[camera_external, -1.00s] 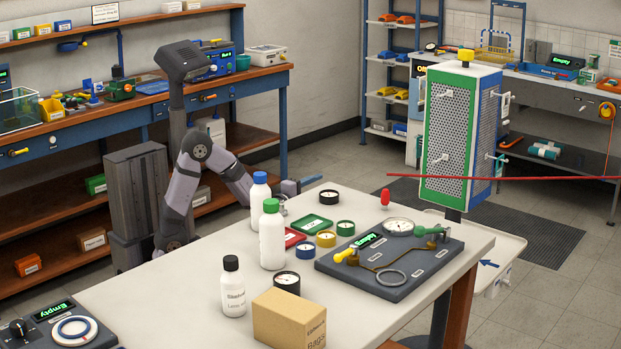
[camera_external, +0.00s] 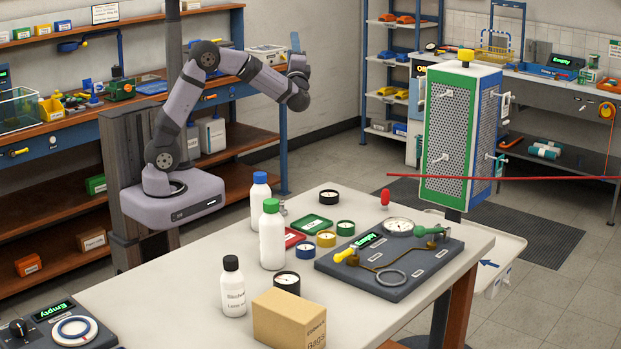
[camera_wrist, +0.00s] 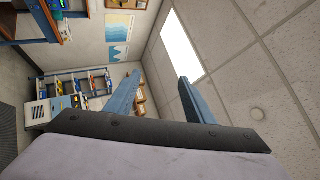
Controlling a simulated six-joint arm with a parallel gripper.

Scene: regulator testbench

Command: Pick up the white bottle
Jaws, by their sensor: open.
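Three white bottles stand upright on the pale table. One has a blue cap (camera_external: 260,198), one has a green cap (camera_external: 272,243), and one has a black cap and printed label (camera_external: 233,293). The blue-capped bottle is partly hidden behind the green-capped one. My gripper (camera_external: 296,42) is raised well above and behind the table, its fingers pointing up, away from the bottles. In the wrist view its two blue fingers (camera_wrist: 160,78) are apart with nothing between them. No bottle shows in the wrist view.
A cardboard box (camera_external: 289,321) stands close to the black-capped bottle. Round gauges and small trays, such as the green tray (camera_external: 312,224), lie right of the bottles. A dark test board (camera_external: 390,268) and perforated tower (camera_external: 460,135) are farther right.

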